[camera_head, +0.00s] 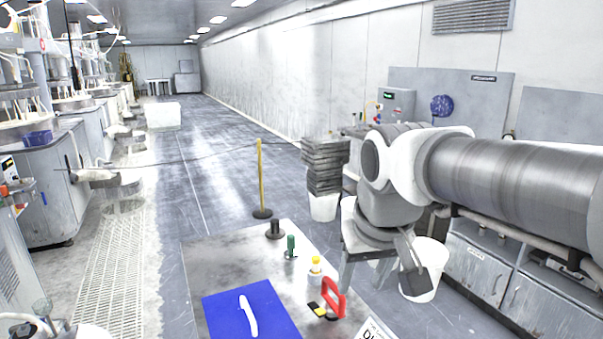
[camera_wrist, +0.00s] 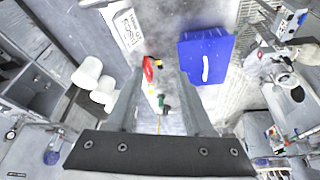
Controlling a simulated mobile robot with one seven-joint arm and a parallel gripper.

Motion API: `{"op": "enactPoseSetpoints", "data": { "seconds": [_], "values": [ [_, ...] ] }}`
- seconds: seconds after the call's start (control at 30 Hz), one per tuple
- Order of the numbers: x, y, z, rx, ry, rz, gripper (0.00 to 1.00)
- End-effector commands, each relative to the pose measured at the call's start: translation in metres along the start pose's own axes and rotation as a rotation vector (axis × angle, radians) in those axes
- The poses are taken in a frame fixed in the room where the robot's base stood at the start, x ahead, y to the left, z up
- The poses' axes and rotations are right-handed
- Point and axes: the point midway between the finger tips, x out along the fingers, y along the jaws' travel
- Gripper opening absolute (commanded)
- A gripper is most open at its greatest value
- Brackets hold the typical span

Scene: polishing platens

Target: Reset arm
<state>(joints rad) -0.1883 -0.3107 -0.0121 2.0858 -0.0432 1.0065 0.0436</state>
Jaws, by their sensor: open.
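My gripper (camera_wrist: 160,88) is open in the wrist view, with nothing between its two fingers. In the head view my gripper (camera_head: 411,272) hangs below my wrist, to the right of the table (camera_head: 215,262) and apart from it. On the table lies a blue mat (camera_head: 225,312) with a white elongated object (camera_head: 247,315) on it. The mat also shows in the wrist view (camera_wrist: 195,55).
The table also holds a red handle (camera_head: 333,298), a yellow-topped bottle (camera_head: 315,268), a green-handled item (camera_head: 291,246) and a black cylinder (camera_head: 275,229). White buckets (camera_head: 432,262) stand right of it by grey cabinets (camera_head: 478,270). A yellow post (camera_head: 260,175) stands behind.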

Motion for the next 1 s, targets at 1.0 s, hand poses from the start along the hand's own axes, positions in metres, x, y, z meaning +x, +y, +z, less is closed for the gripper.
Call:
{"op": "enactPoseSetpoints", "data": {
  "seconds": [1.0],
  "values": [
    [0.002, 0.034, 0.127, 0.142, 0.129, 0.039, 0.52]
  ]
}}
